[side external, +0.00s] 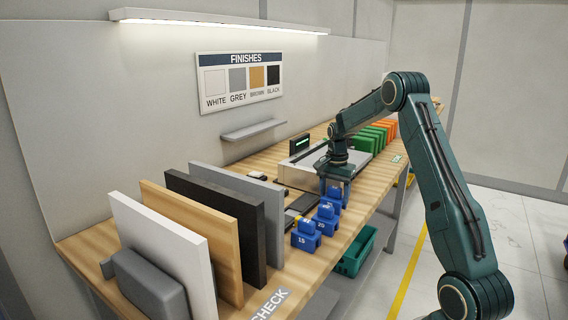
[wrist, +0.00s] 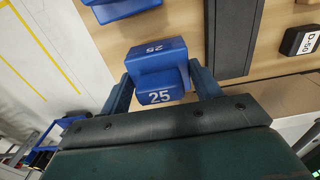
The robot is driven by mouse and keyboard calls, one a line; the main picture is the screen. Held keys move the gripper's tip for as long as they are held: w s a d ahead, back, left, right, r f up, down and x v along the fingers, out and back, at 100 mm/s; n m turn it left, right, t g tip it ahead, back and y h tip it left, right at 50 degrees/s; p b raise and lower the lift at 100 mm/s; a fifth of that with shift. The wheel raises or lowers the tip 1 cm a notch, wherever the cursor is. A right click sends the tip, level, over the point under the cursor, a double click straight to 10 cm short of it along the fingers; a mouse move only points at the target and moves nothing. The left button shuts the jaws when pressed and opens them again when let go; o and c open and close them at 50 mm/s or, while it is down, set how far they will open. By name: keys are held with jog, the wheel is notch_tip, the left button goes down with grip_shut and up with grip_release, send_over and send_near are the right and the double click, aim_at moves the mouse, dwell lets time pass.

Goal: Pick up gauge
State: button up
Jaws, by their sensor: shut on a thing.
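The gauge is a blue stepped block marked 25 (wrist: 160,72), seen between my fingers in the wrist view. My gripper (wrist: 163,88) is shut on it, one dark finger on each side. In the side view my gripper (side external: 336,178) points down over the bench's front part, and the blue gauge partly shows beneath it. I cannot tell whether the gauge touches the bench. Two more blue numbered blocks stand nearer the camera, one marked 15 (side external: 306,237) and one just behind it (side external: 326,218). A blue block (wrist: 118,8) also shows at the wrist view's top edge.
White, brown, black and grey panels (side external: 237,177) stand upright on the wooden bench at the near left. Green and orange blocks (side external: 372,137) stand beyond my gripper. A black block marked D-50 (wrist: 300,40) and a dark strip (wrist: 232,35) lie nearby.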

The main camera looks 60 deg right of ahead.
notch_tip(320, 180, up, 18)
dwell(0.5)
dwell(0.5)
jog(key=w+a+r, duration=0.3)
jog(key=a, duration=0.7)
jog(key=w+a+r, duration=0.3)
jog(key=a, duration=0.7)
jog(key=w+a+r, duration=0.3)
jog(key=a, duration=0.7)
jog(key=shift+w, duration=0.25)
jog(key=shift+f, duration=3.25)
jog(key=shift+f, duration=0.7)
